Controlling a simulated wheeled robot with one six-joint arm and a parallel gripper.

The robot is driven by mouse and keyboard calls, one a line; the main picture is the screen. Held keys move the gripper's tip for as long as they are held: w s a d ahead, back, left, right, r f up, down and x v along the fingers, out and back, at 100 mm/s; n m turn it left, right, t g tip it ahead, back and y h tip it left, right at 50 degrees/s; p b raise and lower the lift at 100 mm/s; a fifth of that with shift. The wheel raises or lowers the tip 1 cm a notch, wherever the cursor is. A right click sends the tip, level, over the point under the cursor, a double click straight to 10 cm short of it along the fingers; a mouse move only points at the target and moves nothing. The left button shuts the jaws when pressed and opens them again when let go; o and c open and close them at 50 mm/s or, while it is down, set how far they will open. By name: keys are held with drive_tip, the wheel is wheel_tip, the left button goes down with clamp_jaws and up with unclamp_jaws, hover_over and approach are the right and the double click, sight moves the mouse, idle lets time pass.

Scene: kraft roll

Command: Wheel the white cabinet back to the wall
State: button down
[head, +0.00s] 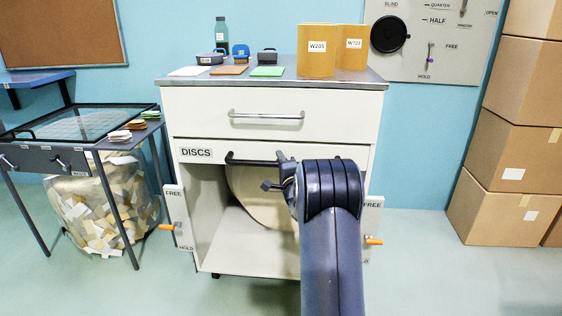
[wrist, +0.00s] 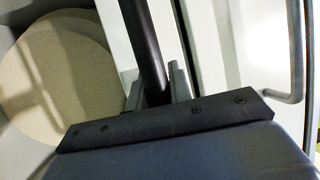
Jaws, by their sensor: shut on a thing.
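The white cabinet (head: 200,117) stands ahead of me near the blue wall, with a grey top, a drawer with a silver handle, and an open lower bay labelled DISCS. A black bar handle (head: 245,161) crosses the front above the bay. In the wrist view the dark bar (wrist: 145,45) runs down between the jaws (wrist: 160,88). Side plates marked FREE and HOLD carry orange levers, the left one (head: 167,227) and the right one (head: 373,241), both sticking outward.
A pale round disc (head: 250,190) leans inside the bay. A dark table (head: 85,140) with a scrap-filled bag is at left. Stacked cartons (head: 510,150) are at right.

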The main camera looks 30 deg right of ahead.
drive_tip(key=shift+w+r, duration=0.1)
drive_tip(key=shift+r, duration=0.15)
drive_tip(key=c, duration=1.3)
unclamp_jaws()
drive_tip(key=shift+w+d+f, duration=0.15)
drive_tip(key=shift+f, duration=0.05)
drive_tip(key=p+v, duration=0.1)
drive_tip(key=v, duration=1)
drive_tip(key=shift+p, duration=0.3)
drive_tip(key=shift+w, duration=0.15)
drive_tip(key=b+x, duration=0.1)
drive_tip(key=x, duration=0.9)
drive_tip(key=shift+w+b, duration=0.3)
drive_tip(key=shift+s, duration=0.2)
